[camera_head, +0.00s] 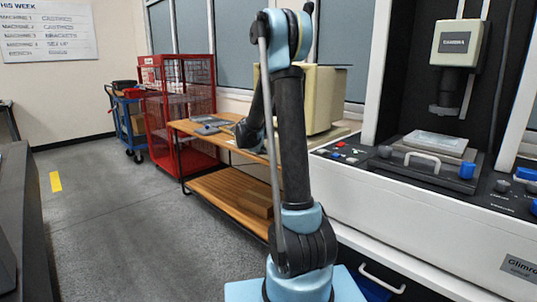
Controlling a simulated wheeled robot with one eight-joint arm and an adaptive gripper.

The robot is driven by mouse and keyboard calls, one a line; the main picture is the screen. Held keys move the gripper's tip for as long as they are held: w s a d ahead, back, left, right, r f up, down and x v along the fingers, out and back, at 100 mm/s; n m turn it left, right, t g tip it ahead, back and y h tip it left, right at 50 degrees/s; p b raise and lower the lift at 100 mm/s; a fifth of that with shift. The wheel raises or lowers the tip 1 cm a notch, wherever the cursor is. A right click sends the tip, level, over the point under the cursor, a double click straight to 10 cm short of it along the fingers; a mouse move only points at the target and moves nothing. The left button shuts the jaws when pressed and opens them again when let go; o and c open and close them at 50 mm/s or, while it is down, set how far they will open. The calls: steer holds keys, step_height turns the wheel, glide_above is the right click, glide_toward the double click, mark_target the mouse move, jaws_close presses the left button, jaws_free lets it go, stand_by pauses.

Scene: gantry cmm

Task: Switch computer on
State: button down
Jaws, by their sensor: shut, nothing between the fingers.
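The computer is a beige boxy unit (325,95) on a wooden bench (185,126), right behind my arm. My arm hides its left part, and I cannot make out a power switch. A grey keyboard-like item (210,123) lies on the bench to its left. My arm rises in front of the bench and bends back down on the far side. The dark end of my arm with my gripper (243,138) is low over the bench, between the keyboard-like item and the computer. It is shut and empty. The upright link partly covers it, and I cannot tell whether it touches anything.
A measuring machine (445,190) with a white front, knobs and a blue handle stands close on the right. A red cage (180,85) and a blue cart (130,125) stand behind left. The lower shelf holds a brown box (257,200). Grey floor (120,220) is clear on the left.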

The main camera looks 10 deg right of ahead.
steer(key=shift+d, duration=0.15)
steer(key=shift+w+d+r, duration=0.1)
steer(key=shift+w+d, duration=0.05)
steer(key=shift+d, duration=0.05)
stand_by(0.3)
steer(key=shift+a, duration=0.1)
steer(key=shift+s+a, duration=0.25)
steer(key=shift+a, duration=0.05)
stand_by(0.5)
steer(key=s+a, duration=0.3)
steer(key=a, duration=0.2)
steer(key=shift+s, duration=0.2)
stand_by(0.4)
